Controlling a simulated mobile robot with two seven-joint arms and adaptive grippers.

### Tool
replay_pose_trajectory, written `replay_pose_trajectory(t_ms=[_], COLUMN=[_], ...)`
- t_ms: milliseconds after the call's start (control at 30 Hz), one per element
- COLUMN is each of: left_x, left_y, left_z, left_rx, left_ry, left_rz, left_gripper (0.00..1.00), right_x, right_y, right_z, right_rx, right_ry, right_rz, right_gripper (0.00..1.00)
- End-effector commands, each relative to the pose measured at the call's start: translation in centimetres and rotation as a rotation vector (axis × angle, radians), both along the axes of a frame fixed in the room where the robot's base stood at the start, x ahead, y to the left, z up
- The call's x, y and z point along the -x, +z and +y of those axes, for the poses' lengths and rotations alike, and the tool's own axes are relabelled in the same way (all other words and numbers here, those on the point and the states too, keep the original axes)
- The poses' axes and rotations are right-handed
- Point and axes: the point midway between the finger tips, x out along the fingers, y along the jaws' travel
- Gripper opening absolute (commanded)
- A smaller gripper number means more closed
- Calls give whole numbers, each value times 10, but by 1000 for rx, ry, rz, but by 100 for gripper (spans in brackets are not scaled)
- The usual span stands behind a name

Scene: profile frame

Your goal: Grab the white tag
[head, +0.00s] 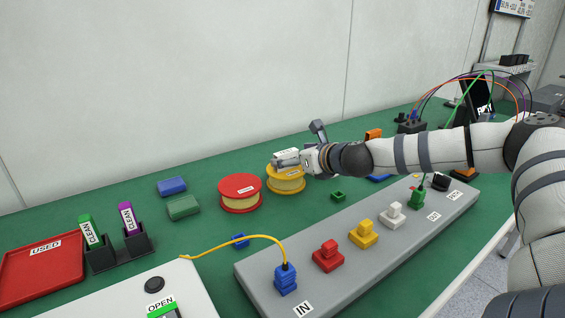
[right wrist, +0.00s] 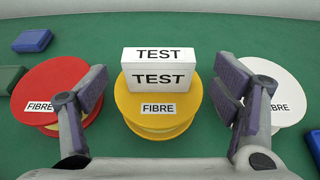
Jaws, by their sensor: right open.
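The white tag (right wrist: 158,77), a folded white piece lettered TEST, stands on top of the yellow spool (right wrist: 140,112) in the right wrist view. My right gripper (right wrist: 163,95) is open, with one finger on each side of the tag and clear gaps between. In the head view my right gripper (head: 302,148) is over the yellow spool (head: 287,185), and partly covers the tag (head: 285,153). My left gripper is not in view.
A red spool (head: 240,187) stands left of the yellow one, and a white spool (right wrist: 264,95) right of it. A grey panel (head: 365,262) with coloured plugs lies in front. A red tray (head: 42,269) and two black holders are at the left.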

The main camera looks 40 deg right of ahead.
Motion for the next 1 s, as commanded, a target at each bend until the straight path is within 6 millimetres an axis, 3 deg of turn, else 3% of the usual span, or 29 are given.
replay_pose_trajectory(t_ms=[33,100,400,600,1000], left_x=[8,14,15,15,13], left_y=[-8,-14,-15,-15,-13], left_z=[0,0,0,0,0], left_rx=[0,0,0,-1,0], left_ry=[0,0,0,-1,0], left_rz=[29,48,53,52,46], left_gripper=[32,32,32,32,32], right_x=[-10,-21,-31,-31,-31], right_y=[-13,-18,-10,-10,-6], right_z=[0,-1,-2,-3,-3], right_rx=[5,3,0,-1,-1], right_ry=[3,1,0,0,0], right_rz=[17,17,0,1,0], right_gripper=[82,82,82,43,42])
